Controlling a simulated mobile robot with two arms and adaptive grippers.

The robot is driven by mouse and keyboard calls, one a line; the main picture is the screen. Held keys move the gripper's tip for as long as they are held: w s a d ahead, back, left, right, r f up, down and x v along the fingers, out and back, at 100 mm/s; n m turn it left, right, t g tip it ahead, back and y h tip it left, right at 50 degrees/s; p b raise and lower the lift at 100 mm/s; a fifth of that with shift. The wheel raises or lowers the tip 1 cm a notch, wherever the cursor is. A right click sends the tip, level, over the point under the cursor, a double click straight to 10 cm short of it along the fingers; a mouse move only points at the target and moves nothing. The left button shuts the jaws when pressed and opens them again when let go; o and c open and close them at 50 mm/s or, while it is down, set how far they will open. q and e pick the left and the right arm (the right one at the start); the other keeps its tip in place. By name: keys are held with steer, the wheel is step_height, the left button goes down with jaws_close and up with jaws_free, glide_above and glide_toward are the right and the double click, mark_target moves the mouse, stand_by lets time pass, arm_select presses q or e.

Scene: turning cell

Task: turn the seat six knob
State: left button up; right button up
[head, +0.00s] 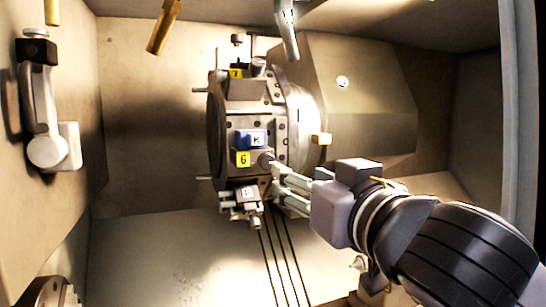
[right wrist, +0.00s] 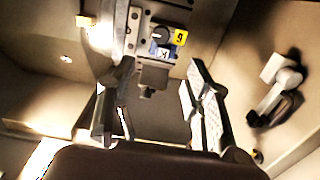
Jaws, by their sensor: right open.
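The seat six knob is a small dark round knob (head: 264,160) on the tool turret (head: 245,92), just right of the yellow "6" label (head: 242,159). In the right wrist view the knob (right wrist: 158,32) has a pale mark on its face, next to the yellow "6" label (right wrist: 180,37). My right gripper (head: 274,180) is open and empty, its fingertips close to the knob at its lower right. In the right wrist view the knob is beyond and above the spread fingertips (right wrist: 159,66), not between them. My left gripper is not in view.
A blue block marked K (head: 252,139) sits just above the label. A tool holder (head: 246,194) juts out below it. A yellow "7" label (head: 236,73) is higher on the turret. Nozzles (head: 288,30) hang above. A grey lever-like fitting (head: 47,150) is on the left wall.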

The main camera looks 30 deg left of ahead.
mark_target(269, 161)
steer(key=p+x, duration=0.3)
steer(key=x, duration=0.9)
steer(key=shift+w+a+p, duration=0.35)
steer(key=shift+a+p, duration=0.05)
steer(key=shift+a, duration=0.1)
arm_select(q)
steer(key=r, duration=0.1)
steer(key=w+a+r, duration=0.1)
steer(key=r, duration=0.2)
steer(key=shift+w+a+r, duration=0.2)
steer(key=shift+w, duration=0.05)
arm_select(e)
steer(key=shift+w+f, duration=0.1)
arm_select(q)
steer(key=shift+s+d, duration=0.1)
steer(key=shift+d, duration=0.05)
arm_select(e)
steer(key=shift+c, duration=0.6)
jaws_close()
